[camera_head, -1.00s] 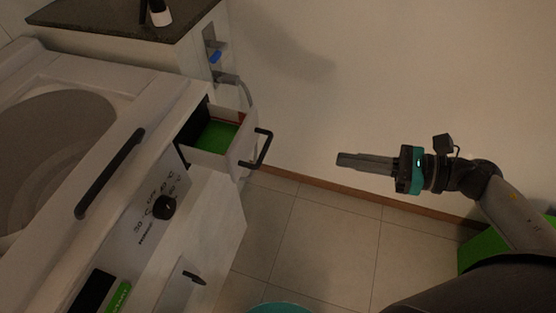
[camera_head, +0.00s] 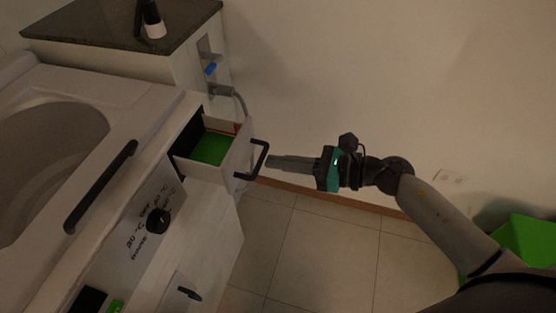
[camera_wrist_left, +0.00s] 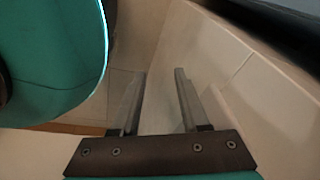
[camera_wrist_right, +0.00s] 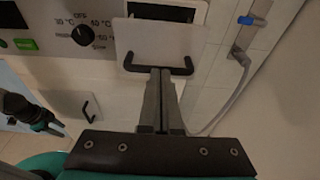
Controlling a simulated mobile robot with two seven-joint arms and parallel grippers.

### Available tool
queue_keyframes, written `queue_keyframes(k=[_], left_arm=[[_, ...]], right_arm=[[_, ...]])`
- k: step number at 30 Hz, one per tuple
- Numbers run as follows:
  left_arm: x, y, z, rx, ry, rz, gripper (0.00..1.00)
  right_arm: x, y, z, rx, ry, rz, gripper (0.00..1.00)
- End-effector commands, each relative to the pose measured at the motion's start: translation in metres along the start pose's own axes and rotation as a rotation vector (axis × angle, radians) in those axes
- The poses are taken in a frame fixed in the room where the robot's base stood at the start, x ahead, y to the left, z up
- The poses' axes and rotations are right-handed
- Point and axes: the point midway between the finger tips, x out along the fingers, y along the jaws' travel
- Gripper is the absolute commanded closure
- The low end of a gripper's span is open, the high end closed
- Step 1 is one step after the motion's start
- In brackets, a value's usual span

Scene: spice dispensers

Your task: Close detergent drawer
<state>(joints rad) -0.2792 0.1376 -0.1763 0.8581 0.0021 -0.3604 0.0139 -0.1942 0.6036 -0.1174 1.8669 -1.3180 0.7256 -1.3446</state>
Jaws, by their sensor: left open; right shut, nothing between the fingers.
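The detergent drawer (camera_head: 237,165) stands pulled out of the washing machine (camera_head: 100,110), with green inside and a black bar handle (camera_head: 259,160) on its front. In the right wrist view the drawer front (camera_wrist_right: 165,42) is a pale panel with its dark handle (camera_wrist_right: 158,68) along the lower edge. My right gripper (camera_head: 270,162) is shut and empty, its tips at or very close to the handle; contact cannot be told. In the right wrist view its fingers (camera_wrist_right: 160,72) point at the handle's middle.
A dark countertop (camera_head: 105,30) with a bottle (camera_head: 153,20) stands behind the machine. A tap with a blue handle (camera_head: 210,69) and a grey hose (camera_head: 240,97) are beside the drawer. A green bin (camera_head: 525,250) stands at the right. Tiled floor (camera_head: 320,250) is clear.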

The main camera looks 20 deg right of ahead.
Motion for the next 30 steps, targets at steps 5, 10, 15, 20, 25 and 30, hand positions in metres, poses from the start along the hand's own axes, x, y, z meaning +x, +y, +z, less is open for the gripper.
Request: queue_keyframes(k=[5,10,15,20,25,30], left_arm=[[0.000,0.001,0.000,-0.001,-0.001,0.001,0.55],[-0.001,0.001,0.002,-0.001,-0.004,0.002,0.55],[-0.001,0.002,0.004,-0.001,-0.006,0.002,0.55],[-0.002,0.000,0.008,-0.002,-0.005,0.000,0.55],[-0.001,-0.007,0.018,-0.001,-0.007,-0.008,0.55],[-0.002,-0.011,0.026,0.001,-0.007,-0.012,0.55]], right_arm=[[0.005,-0.001,0.000,0.000,0.000,-0.001,1.00],[0.005,0.000,0.000,0.000,0.000,-0.001,1.00],[0.008,0.000,0.001,0.000,-0.001,0.000,1.00],[0.029,-0.001,0.007,0.000,-0.004,0.000,1.00],[0.063,0.000,0.015,0.000,-0.004,0.000,1.00],[0.095,0.000,0.021,0.000,-0.002,0.000,1.00]])
